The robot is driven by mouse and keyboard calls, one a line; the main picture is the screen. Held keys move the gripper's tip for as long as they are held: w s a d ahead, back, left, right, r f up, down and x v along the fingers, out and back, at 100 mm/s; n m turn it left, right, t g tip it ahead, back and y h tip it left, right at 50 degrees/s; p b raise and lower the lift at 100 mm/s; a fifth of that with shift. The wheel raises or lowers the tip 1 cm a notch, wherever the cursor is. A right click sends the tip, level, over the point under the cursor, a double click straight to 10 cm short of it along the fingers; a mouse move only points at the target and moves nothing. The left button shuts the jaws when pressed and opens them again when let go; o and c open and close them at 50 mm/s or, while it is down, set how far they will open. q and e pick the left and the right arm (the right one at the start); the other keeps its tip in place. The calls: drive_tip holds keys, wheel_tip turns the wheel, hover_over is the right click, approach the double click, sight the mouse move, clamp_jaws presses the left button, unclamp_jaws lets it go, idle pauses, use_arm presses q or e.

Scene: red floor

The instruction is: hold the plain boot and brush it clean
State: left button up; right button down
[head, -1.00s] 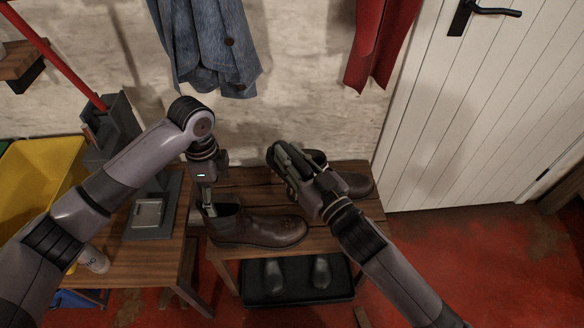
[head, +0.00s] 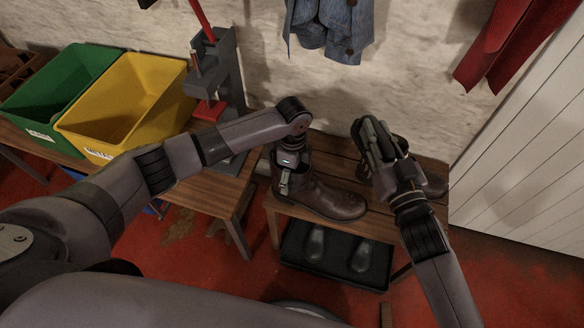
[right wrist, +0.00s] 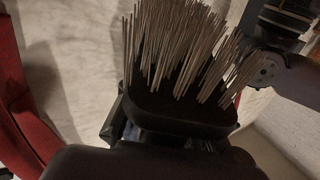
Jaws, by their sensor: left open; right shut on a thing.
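A plain dark brown boot (head: 335,198) stands upright on the wooden bench (head: 385,226), toe to the right. My left gripper (head: 284,182) is open at the boot's shaft, with a finger against or close to its near side; its other finger is hidden. My right gripper (head: 372,146) is shut on a brush, raised to the right of the boot and apart from it. In the right wrist view the brush (right wrist: 182,112) shows its stiff pale bristles. A second dark boot (head: 436,184) is partly hidden behind my right gripper.
A black tray (head: 335,272) with a pair of dark shapes lies under the bench. Yellow (head: 125,105) and green (head: 62,85) bins and a grey stand (head: 222,75) are on the left table. A blue garment (head: 330,25) and red cloth (head: 515,45) hang behind.

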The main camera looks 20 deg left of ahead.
use_arm(q)
drive_tip(key=c, duration=1.5)
drive_tip(key=shift+c, duration=0.2)
use_arm(e)
drive_tip(key=s+d+f, duration=0.1)
drive_tip(key=s+f, duration=0.1)
drive_tip(key=f, duration=0.8)
drive_tip(key=s+d+f+t, duration=0.1)
drive_tip(key=s+f, duration=0.1)
drive_tip(key=f, duration=0.9)
drive_tip(key=shift+s+d+f+y, duration=0.15)
drive_tip(key=shift+d+y, duration=0.15)
